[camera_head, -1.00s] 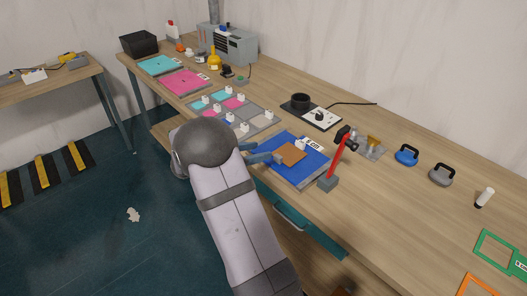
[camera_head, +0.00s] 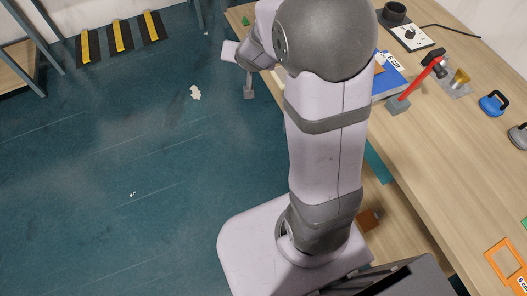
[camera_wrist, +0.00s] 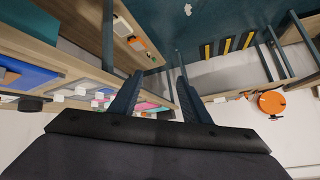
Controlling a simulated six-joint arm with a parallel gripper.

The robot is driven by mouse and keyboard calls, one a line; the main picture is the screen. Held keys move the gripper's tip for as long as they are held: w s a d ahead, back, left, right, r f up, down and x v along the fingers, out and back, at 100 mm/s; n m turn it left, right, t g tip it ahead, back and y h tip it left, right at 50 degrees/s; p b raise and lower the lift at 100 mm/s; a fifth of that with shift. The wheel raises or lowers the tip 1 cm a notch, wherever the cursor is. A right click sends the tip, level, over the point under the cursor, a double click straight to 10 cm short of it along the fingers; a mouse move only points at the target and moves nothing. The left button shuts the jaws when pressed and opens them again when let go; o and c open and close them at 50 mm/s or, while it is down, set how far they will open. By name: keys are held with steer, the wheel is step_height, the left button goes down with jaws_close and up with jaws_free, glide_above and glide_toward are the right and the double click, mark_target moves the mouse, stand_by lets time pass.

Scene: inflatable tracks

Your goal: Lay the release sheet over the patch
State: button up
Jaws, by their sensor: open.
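The blue sheet (camera_head: 392,82) with a "6 cm" tag lies on the bench, partly hidden behind my arm. Only a sliver of the orange-brown patch (camera_head: 379,68) on it shows beside my arm. In the wrist view a blue sheet (camera_wrist: 28,76) is at the left edge. My gripper (camera_wrist: 160,77) is open, with nothing between its two fingers, and is apart from the blue sheet. In the head view my arm hides much of the bench. I cannot tell which thing is the release sheet.
A red-handled tool (camera_head: 416,84) stands by the blue sheet, with a blue suction lifter (camera_head: 493,103) to its right. An orange frame (camera_head: 505,261) lies at the near right. A black pot (camera_head: 394,13) is at the back. Open floor lies left of the bench.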

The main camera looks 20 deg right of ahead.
steer(key=s+a+f+n+g+y, duration=0.3)
steer(key=s+a+n, duration=0.1)
steer(key=s+a, duration=0.5)
steer(key=s+d+f+n+g, duration=0.1)
steer(key=s+g, duration=0.2)
steer(key=s, duration=0.6)
steer(key=s+d+f+n+g, duration=0.1)
steer(key=s+g, duration=0.2)
steer(key=s, duration=0.7)
steer(key=shift+f+n+h, duration=0.3)
steer(key=shift+h, duration=0.1)
